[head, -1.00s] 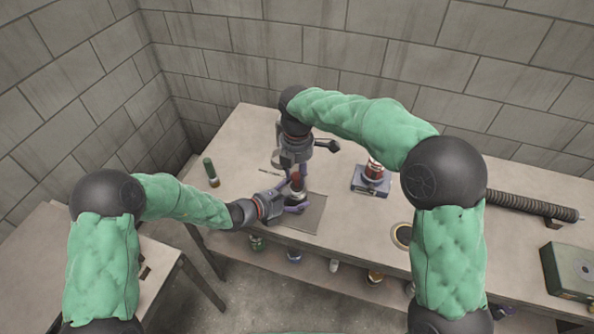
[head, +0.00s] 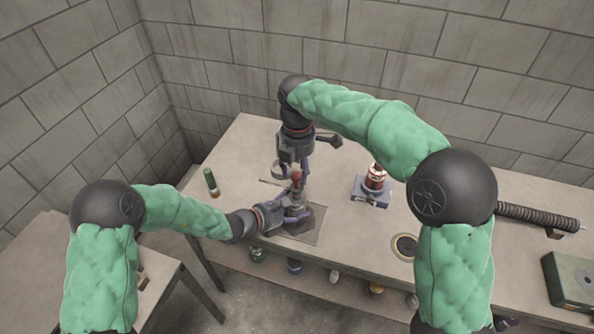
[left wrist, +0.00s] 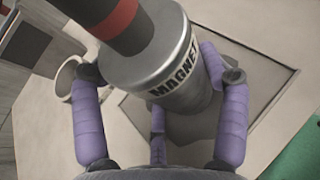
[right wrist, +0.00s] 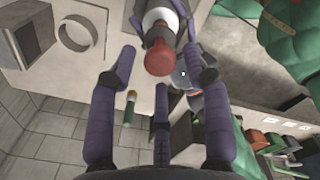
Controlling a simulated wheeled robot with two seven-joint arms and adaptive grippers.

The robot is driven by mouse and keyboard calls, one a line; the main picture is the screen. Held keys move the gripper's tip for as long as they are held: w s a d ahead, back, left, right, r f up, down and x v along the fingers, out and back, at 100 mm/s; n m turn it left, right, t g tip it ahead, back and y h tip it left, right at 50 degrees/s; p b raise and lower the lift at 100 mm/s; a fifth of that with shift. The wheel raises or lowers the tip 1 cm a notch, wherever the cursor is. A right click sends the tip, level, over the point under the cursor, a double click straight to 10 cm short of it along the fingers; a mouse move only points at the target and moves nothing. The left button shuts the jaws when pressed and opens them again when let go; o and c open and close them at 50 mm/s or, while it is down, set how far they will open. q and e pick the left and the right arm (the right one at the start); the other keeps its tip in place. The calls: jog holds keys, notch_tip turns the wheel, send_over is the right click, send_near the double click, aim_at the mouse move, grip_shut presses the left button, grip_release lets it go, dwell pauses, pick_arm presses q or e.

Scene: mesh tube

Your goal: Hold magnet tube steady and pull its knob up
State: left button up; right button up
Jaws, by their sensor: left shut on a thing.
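The magnet tube (head: 293,212) stands on a dark square plate (head: 313,232) on the workbench. In the left wrist view it is a grey metal cylinder with MAGNET lettering (left wrist: 172,72). Its red knob (head: 296,175) is on top, and the dark and red shaft shows in the left wrist view (left wrist: 118,28). My left gripper (head: 280,214) is shut around the tube's body from the left. My right gripper (head: 292,172) is above, pointing down at the knob. In the right wrist view its fingers (right wrist: 160,72) are spread, with the red knob (right wrist: 159,58) between their tips, without clear contact.
A green cylinder (head: 211,183) stands at the bench's left. A red and white device on a blue base (head: 371,190) stands right of the tube. A round ring (head: 405,246), a black ribbed tube (head: 535,215) and a green box (head: 572,280) lie farther right. Block walls close the back.

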aim_at(297, 175)
pick_arm(q)
jog(key=shift+f, duration=0.1)
pick_arm(e)
jog(key=shift+f, duration=0.1)
notch_tip(297, 175, up, 12)
dwell(0.7)
pick_arm(q)
jog(key=o, duration=1.4)
